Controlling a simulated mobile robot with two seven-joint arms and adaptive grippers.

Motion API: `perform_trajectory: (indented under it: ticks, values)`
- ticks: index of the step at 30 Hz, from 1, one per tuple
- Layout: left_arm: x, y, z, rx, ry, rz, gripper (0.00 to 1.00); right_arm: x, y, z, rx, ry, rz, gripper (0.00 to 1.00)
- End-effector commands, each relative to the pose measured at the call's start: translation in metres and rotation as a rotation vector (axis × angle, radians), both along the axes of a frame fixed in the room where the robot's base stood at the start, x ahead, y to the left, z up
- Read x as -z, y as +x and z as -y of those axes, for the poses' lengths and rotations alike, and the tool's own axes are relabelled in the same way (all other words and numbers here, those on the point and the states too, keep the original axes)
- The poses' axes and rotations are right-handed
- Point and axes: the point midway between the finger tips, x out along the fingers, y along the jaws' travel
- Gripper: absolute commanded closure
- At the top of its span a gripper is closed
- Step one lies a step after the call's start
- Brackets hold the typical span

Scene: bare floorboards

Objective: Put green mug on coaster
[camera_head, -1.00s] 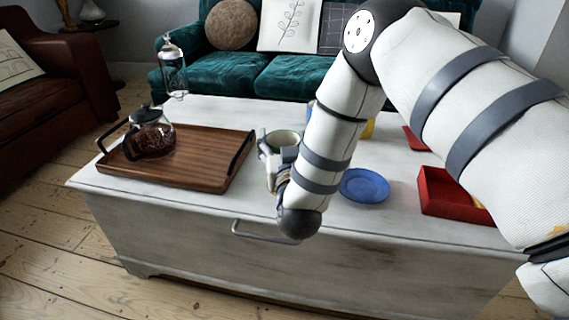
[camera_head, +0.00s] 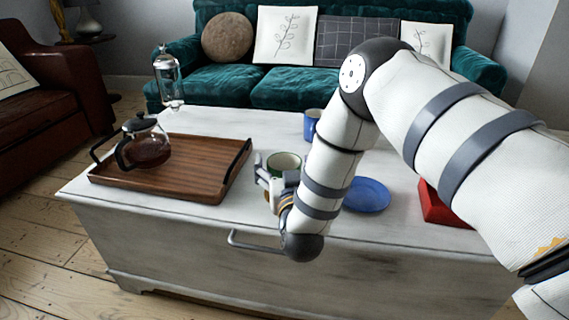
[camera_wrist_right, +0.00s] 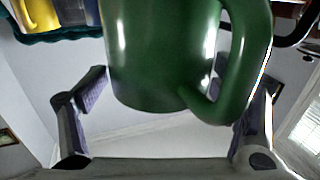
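The green mug (camera_head: 285,160) is near the front middle of the white chest, right of the wooden tray. Its lower part is hidden behind my right gripper (camera_head: 271,186). In the right wrist view the mug (camera_wrist_right: 165,55) is large, with its handle on the right. The finger pads of my right gripper (camera_wrist_right: 172,100) are wide apart on either side, with a gap at the left pad; the handle overlaps the right finger. I cannot make out a coaster, and what is directly under the mug is hidden. My left gripper is not in view.
The wooden tray (camera_head: 160,184) holds a glass coffee pot (camera_head: 147,148). A blue plate (camera_head: 367,196), a blue mug (camera_head: 311,124) and a red box (camera_head: 440,208) are on the chest, close to my right arm.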

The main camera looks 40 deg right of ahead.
Motion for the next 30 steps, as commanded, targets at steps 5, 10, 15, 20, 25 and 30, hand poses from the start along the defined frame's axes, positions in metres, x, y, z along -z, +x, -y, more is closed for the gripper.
perform_trajectory:
  ticks: [5,10,15,20,25,30]
  values:
    - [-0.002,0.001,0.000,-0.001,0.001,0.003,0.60,-0.004,-0.003,-0.002,-0.001,0.001,-0.001,0.18]
    - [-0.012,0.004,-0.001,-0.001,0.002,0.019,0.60,-0.006,-0.038,-0.024,-0.004,0.002,-0.003,0.18]
    - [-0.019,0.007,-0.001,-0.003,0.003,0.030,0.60,-0.005,-0.077,-0.047,-0.002,0.000,-0.002,0.18]
    - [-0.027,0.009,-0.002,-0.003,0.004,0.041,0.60,-0.006,-0.097,-0.061,-0.004,0.000,0.000,0.18]
    - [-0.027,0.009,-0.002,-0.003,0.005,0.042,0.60,-0.004,-0.103,-0.063,-0.001,0.000,0.001,0.18]
    - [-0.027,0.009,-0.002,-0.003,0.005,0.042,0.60,-0.003,-0.103,-0.063,0.000,0.000,0.000,0.18]
